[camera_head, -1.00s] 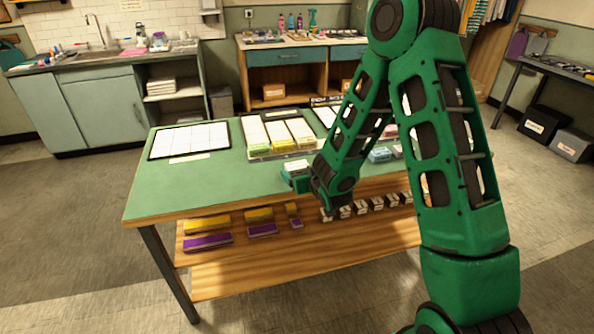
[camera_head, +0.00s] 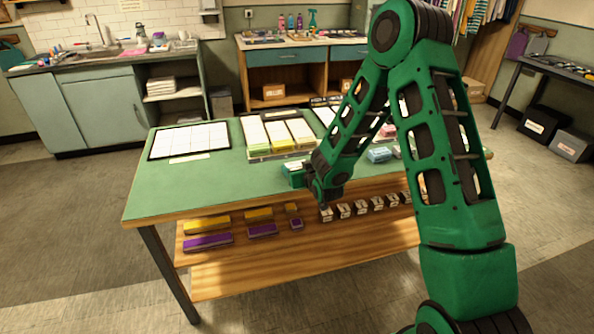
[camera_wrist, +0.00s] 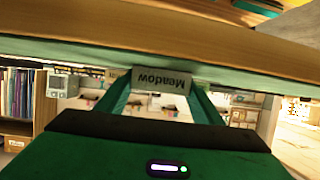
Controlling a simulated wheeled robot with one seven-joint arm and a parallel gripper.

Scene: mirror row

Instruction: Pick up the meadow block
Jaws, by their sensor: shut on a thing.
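The meadow block (camera_wrist: 161,79) shows in the wrist view between my two fingertips. Its pale face reads "Meadow" upside down. My gripper (camera_wrist: 160,88) is shut on it, with one green finger on each side. In the head view, my gripper (camera_head: 297,173) is at the front edge of the green-topped table (camera_head: 190,191). The block is small there and largely hidden by the gripper. I cannot tell whether the block touches the tabletop.
Yellow and white tray slots (camera_head: 282,134) lie behind the gripper, and a blue block (camera_head: 379,154) lies to its right. A white gridded sheet (camera_head: 189,140) is at left.

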